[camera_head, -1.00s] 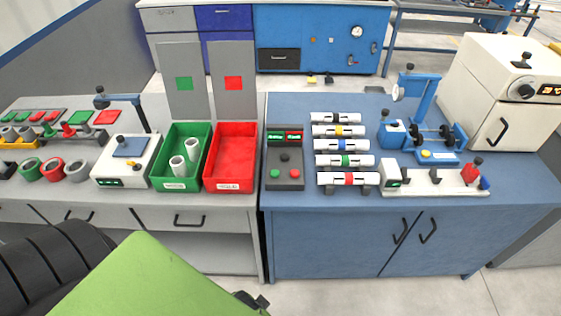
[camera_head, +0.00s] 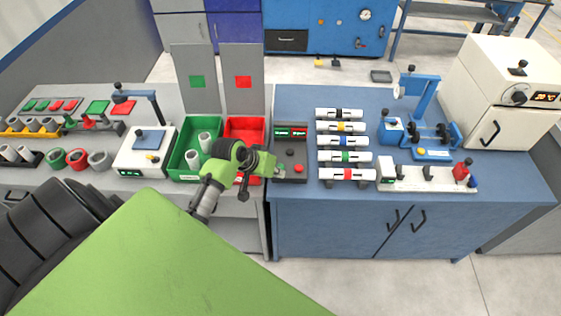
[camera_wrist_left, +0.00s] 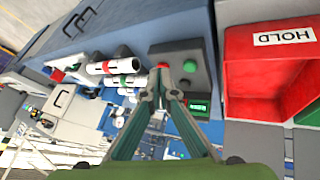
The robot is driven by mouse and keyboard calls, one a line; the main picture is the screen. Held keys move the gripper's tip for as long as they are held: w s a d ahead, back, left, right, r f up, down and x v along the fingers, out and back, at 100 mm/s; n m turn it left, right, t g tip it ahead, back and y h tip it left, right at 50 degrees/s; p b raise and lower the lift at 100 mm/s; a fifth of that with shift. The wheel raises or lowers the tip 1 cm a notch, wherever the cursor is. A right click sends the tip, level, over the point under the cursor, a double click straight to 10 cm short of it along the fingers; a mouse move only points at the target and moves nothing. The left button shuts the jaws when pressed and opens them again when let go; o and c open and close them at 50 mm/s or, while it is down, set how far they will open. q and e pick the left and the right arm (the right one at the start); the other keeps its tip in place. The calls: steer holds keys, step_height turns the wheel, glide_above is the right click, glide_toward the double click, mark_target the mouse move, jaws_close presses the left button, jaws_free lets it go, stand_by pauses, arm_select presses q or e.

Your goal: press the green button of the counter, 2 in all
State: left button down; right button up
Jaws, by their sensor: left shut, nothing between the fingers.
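The counter (camera_head: 291,141) is a dark grey box with a lit display at its back, a dark button (camera_head: 289,152) in the middle and a red button (camera_head: 299,168) at front right. My left gripper (camera_head: 280,173) is shut and empty over its front left corner and hides the green button in the head view. In the left wrist view the green button (camera_wrist_left: 196,45) shows on the counter, to the right of the shut fingertips (camera_wrist_left: 161,72). The red button is just beyond the tips. I cannot tell whether the fingers touch the counter. My right gripper is out of view.
A red bin (camera_head: 244,123) and a green bin (camera_head: 178,163) with white pipes stand left of the counter. Banded white pipes (camera_head: 345,157) lie in a rack close to its right. My left arm crosses in front of the bins.

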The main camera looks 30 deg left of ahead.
arm_select(q)
steer(key=w+a+r+n+t, duration=0.2)
steer(key=w+a, duration=0.3)
steer(key=w, duration=0.3)
steer(key=shift+r+n+h, duration=0.3)
steer(key=shift+r+n, duration=0.1)
steer(key=shift+r, duration=0.15)
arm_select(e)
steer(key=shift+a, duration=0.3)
arm_select(q)
steer(key=shift+a+f, duration=0.1)
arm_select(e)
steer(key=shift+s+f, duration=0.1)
arm_select(q)
steer(key=b, duration=0.8)
glide_above(280, 167)
steer(key=f, duration=0.7)
steer(key=shift+s+a+f, duration=0.15)
steer(key=shift+a+f, duration=0.05)
steer(key=shift+f, duration=0.65)
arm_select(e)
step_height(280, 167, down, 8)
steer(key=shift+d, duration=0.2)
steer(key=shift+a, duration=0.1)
arm_select(q)
steer(key=shift+f, duration=0.1)
